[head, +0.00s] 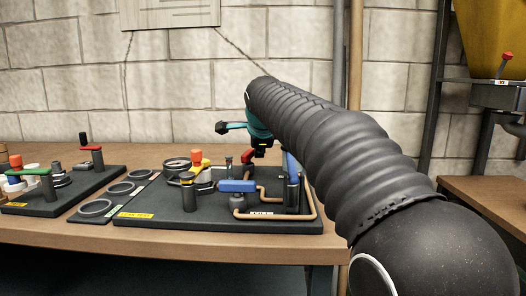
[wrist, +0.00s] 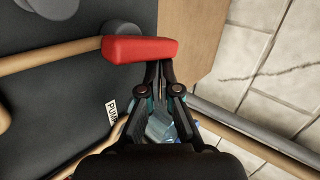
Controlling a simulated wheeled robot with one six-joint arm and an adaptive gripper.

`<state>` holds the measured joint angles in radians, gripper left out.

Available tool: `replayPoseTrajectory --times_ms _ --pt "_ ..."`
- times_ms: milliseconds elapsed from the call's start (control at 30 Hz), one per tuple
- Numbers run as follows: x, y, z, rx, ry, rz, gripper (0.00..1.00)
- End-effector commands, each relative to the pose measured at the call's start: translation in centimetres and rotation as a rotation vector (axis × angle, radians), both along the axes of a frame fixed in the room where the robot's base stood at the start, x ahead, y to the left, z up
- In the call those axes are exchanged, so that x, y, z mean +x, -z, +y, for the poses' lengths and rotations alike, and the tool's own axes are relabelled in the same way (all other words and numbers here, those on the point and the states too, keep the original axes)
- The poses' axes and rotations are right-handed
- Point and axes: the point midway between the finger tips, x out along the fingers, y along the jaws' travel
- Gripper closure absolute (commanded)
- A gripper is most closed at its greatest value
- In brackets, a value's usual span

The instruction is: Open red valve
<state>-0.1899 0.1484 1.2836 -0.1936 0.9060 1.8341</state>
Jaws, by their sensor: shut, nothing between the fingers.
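In the wrist view, the red valve handle (wrist: 140,49) is a short rounded bar lying crosswise just beyond my fingertips. My gripper (wrist: 160,68) is shut and empty, with its tips at the near edge of the bar, towards its right end. I cannot tell whether they touch it. The valve's stem is not clear.
The dark board (head: 150,225) on the wooden table (head: 40,230) carries a blue handle (head: 237,186), copper pipes (head: 275,215) and an orange-topped valve (head: 196,154). A second board (head: 40,207) with green and red handles lies left. A block wall (head: 180,90) stands behind.

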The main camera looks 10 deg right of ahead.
Motion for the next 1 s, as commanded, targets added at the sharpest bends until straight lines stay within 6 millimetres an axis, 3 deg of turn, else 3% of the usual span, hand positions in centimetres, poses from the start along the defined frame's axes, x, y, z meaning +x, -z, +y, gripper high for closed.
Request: replayPoseTrajectory --times_ms 567,1000 --pt "-0.6 -0.5 0.5 0.0 0.0 -0.001 1.0" --pt "-6.4 -5.9 0.6 0.001 -0.001 -0.003 1.0"
